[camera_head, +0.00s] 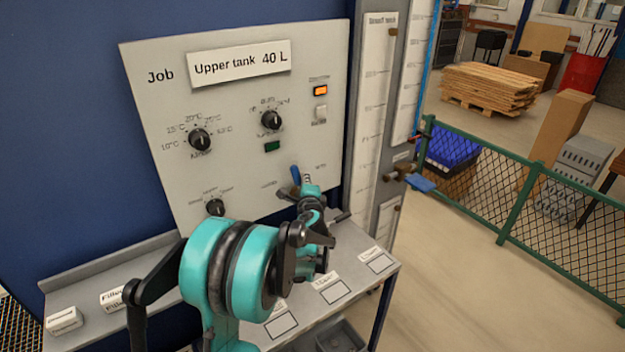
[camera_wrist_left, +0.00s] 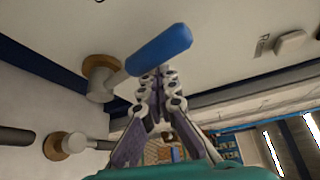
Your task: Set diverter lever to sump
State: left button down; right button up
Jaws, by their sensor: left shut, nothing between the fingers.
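A blue-handled lever (camera_head: 296,175) sits low on the right of the pale panel (camera_head: 230,105), its handle pointing up and slightly left. I cannot read the markings around it. In the left wrist view the blue handle (camera_wrist_left: 158,48) stands out from a round brass-coloured base, and the fingertips are close beside its side. I cannot tell whether they touch it. My left gripper (camera_head: 290,191) is shut and empty at the lever; it also shows in the left wrist view (camera_wrist_left: 155,92). The arm hides the lever's lower part in the head view. My right gripper is not in view.
A job card (camera_head: 240,64) on the panel reads "Upper tank 40 L". Black knobs (camera_head: 200,139) and a lit orange switch (camera_head: 320,91) are on the panel. A grey shelf (camera_head: 85,285) lies below. Another blue handle (camera_head: 420,183) projects from the gauge column at right.

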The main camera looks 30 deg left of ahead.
aim_at(296, 182)
pick_arm(q)
jog(key=shift+s+a+f, duration=0.15)
jog(key=shift+s+a, duration=0.1)
jog(key=shift+s, duration=0.3)
jog(key=shift+s+a+f, duration=0.1)
jog(key=shift+s+a, duration=0.15)
jog(key=shift+s, duration=0.3)
jog(key=shift+s+f+b, duration=0.15)
jog(key=shift+s+b, duration=0.1)
jog(key=shift+b, duration=0.1)
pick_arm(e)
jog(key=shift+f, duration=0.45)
pick_arm(q)
jog(key=shift+s+a+f, duration=0.1)
jog(key=shift+s+a, duration=0.1)
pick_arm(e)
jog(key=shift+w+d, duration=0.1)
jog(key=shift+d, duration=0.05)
